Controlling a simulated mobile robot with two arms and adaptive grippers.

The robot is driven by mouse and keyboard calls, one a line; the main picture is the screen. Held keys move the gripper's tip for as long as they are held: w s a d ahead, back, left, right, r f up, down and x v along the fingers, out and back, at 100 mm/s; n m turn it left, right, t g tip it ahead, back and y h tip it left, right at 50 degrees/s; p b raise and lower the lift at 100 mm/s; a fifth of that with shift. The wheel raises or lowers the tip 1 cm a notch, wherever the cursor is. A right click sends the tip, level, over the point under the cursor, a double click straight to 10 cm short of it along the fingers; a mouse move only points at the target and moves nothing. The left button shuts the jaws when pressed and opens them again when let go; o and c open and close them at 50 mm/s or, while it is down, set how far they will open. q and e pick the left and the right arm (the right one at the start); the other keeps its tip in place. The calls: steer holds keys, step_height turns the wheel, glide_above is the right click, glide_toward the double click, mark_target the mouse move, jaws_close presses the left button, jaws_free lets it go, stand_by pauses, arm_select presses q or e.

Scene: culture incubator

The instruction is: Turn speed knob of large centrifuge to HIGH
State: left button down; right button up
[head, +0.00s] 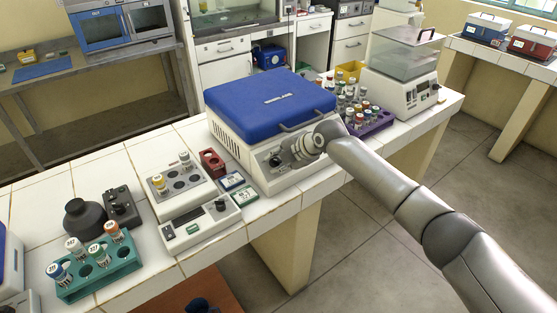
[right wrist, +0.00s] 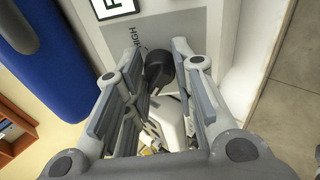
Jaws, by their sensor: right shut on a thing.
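The large centrifuge (head: 270,108) is a white box with a shut blue lid, standing on the tiled bench in the middle of the head view. My right gripper (head: 297,152) is at its front panel, below the lid handle. In the right wrist view a black knob (right wrist: 159,70) sits between the fingertips of the right gripper (right wrist: 165,62), which is shut on it. The word HIGH is printed on the panel beside the knob. My left gripper is not in view.
A small grey device (head: 201,222) and a green tube rack (head: 98,277) stand to the left.

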steer(key=m+p, duration=0.1)
steer(key=m, duration=0.4)
steer(key=shift+s+t+p, duration=0.1)
steer(key=shift+t+p, duration=0.2)
steer(key=shift+t, duration=0.1)
jaws_close()
steer(key=m+p, duration=0.3)
steer(key=m, duration=0.3)
steer(key=shift+a+r+t, duration=0.1)
steer(key=shift+t, duration=0.3)
steer(key=m+p, duration=0.2)
steer(key=m, duration=0.1)
steer(key=m+h+p, duration=0.1)
steer(key=m+p, duration=0.1)
steer(key=m, duration=0.1)
steer(key=shift+a+m+t, duration=0.1)
steer(key=shift+m+t, duration=0.2)
steer(key=shift+m, duration=0.1)
steer(key=m+p, duration=0.2)
steer(key=m, duration=0.1)
steer(key=shift+m+h+p, duration=0.4)
steer(key=shift+m+p, duration=0.2)
steer(key=shift+m, duration=0.7)
steer(key=o, duration=1)
jaws_free()
steer(key=shift+o, duration=0.2)
